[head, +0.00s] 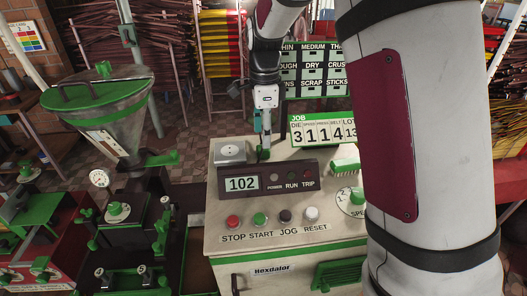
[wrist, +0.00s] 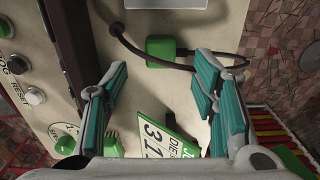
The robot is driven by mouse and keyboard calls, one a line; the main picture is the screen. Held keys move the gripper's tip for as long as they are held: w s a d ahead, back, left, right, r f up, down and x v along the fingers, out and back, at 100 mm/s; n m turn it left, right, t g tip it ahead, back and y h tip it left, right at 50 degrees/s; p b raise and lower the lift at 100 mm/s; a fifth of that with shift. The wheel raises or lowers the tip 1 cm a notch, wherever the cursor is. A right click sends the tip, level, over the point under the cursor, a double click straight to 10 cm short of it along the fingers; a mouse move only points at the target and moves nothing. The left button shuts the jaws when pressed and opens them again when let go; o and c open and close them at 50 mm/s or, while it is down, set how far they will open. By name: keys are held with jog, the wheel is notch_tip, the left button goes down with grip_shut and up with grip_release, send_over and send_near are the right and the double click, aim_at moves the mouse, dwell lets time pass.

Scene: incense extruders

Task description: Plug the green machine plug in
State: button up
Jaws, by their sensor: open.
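The green plug (wrist: 160,47) lies on the pale top of the machine cabinet, with a dark cable running from it, in the wrist view. In the head view it seems to be the small green piece (head: 264,154) just below my fingers. My gripper (head: 262,135) points down over the cabinet's back part. In the wrist view my gripper (wrist: 160,67) is open, its teal fingers wide apart and the plug between and beyond the tips, not held. A grey socket (head: 231,152) is left of the plug in the head view; its pale plate edge (wrist: 155,4) shows in the wrist view.
The JOB number card (head: 322,130) stands right of my gripper, and a ribbed green block (head: 345,166) lies further right. The control panel (head: 267,182) with its display and several buttons is in front. A green-lidded hopper (head: 98,92) stands left.

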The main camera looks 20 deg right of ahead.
aim_at(263, 152)
jog(key=shift+a+f+p, duration=0.15)
jog(key=shift+f+p, duration=0.45)
jog(key=shift+f, duration=2)
jog(key=c, duration=1.2)
